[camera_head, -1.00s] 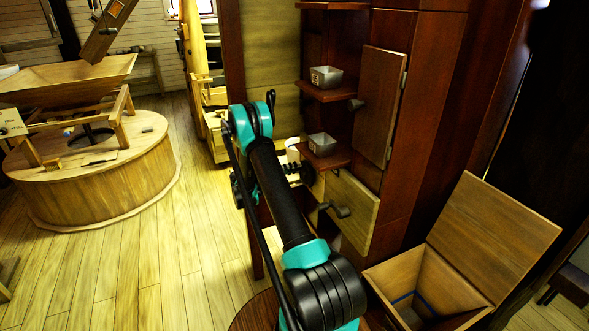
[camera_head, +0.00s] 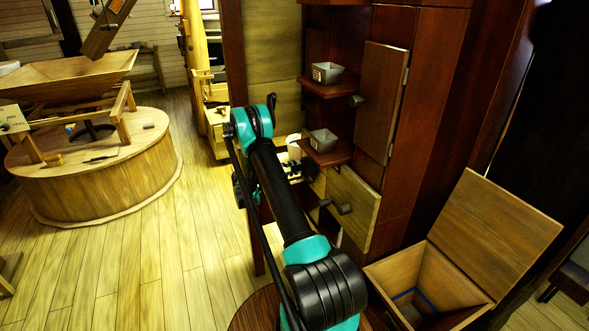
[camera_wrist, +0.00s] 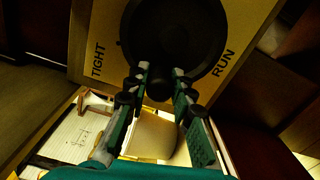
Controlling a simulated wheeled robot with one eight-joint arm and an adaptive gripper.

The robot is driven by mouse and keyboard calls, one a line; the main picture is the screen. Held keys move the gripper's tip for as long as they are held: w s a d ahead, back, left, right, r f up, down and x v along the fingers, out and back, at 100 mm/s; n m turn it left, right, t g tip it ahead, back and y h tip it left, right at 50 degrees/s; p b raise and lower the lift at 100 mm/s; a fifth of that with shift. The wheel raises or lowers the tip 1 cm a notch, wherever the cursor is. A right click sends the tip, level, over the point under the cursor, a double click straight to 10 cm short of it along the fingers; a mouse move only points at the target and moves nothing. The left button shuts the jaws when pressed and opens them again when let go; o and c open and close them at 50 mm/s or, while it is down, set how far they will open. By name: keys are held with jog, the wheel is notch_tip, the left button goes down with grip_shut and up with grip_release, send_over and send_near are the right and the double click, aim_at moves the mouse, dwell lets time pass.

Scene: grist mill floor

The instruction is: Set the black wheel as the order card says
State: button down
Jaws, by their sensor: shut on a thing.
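The black wheel (camera_wrist: 175,28) fills the top middle of the wrist view, in front of a tan panel. The panel reads TIGHT on the left of the wheel and RUN on the right. A dark round knob (camera_wrist: 157,84) sits at the wheel's lower edge. My gripper (camera_wrist: 160,78) is shut on this knob, one finger on each side. No pointer mark on the wheel can be made out. In the head view my arm covers much of the area around the gripper. A white sheet with lines and a small drawing (camera_wrist: 77,138) lies below left in the wrist view; its text is unreadable.
A wooden cabinet has small metal tins (camera_head: 326,73) on shelves and a hinged door (camera_head: 380,102). An open-lidded wooden bin (camera_head: 425,275) stands at the lower right. A round millstone casing (camera_head: 105,180) with a hopper is at left. The floor between is clear.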

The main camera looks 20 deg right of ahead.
dwell(0.3)
jog(key=c, duration=1.3)
grip_release()
notch_tip(320, 180, up, 10)
jog(key=shift+f, duration=0.1)
